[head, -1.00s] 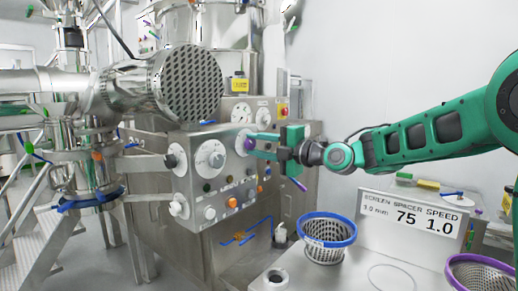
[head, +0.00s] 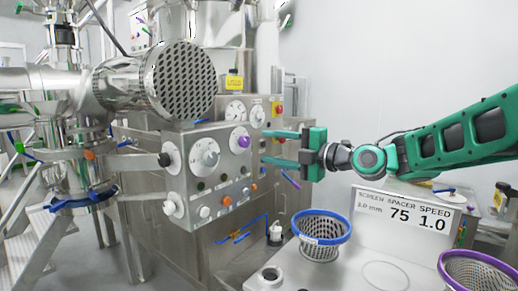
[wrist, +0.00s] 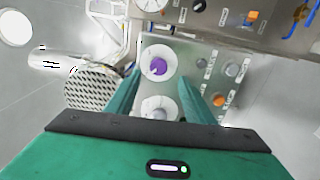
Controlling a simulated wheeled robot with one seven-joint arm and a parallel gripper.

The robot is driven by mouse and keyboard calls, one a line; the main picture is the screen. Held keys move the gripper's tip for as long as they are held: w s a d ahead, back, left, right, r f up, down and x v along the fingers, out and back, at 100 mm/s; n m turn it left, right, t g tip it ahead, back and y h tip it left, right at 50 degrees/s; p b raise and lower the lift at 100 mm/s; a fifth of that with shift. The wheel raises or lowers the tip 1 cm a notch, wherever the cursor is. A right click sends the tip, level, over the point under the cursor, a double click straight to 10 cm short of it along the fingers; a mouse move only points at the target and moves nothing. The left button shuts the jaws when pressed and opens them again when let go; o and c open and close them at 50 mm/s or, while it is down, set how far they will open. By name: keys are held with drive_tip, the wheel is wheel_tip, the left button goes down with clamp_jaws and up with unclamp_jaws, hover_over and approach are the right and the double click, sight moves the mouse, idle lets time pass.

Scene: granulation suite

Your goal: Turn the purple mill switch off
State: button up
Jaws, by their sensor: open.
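The purple mill switch (head: 243,141) is a round purple knob on a white dial, at the upper right of the machine's control panel in the head view. In the wrist view the purple switch (wrist: 158,67) sits beyond the fingertips, on its white round plate, with a light pointer mark on it. My gripper (head: 265,147) is open and empty, with its green fingers pointing left toward the panel. In the head view its tips are just right of the switch and appear apart from it. In the wrist view a grey knob (wrist: 160,108) lies between the fingers.
The panel also bears a large grey dial (head: 206,153), an orange button (head: 227,200) and several smaller knobs. A perforated drum (head: 184,80) juts out at the upper left. A blue-rimmed basket (head: 321,240) and a sign (head: 405,213) stand on the bench below.

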drive_tip(key=shift+v, duration=1.4)
drive_tip(key=s+d+f+m+g+h, duration=0.2)
drive_tip(key=s+d+f+m+h, duration=0.3)
drive_tip(key=d+f+m, duration=0.4)
drive_tip(key=s+d+f+m+g+h, duration=0.1)
drive_tip(key=s+d+f+m+h, duration=0.5)
drive_tip(key=d+f, duration=0.5)
drive_tip(key=s+d+f+m+g+h, duration=0.1)
drive_tip(key=s+d+m, duration=0.3)
drive_tip(key=s, duration=0.5)
drive_tip(key=s+d+f+m+g+h, duration=0.1)
drive_tip(key=s+d+f+m+g, duration=0.3)
drive_tip(key=s+m, duration=0.5)
drive_tip(key=s+d+f+m+g+h, duration=0.1)
drive_tip(key=s+d+f+m+g, duration=0.2)
drive_tip(key=s+d+m, duration=0.3)
drive_tip(key=s+m, duration=0.1)
drive_tip(key=s, duration=0.3)
drive_tip(key=shift+s, duration=0.2)
drive_tip(key=shift+f, duration=0.1)
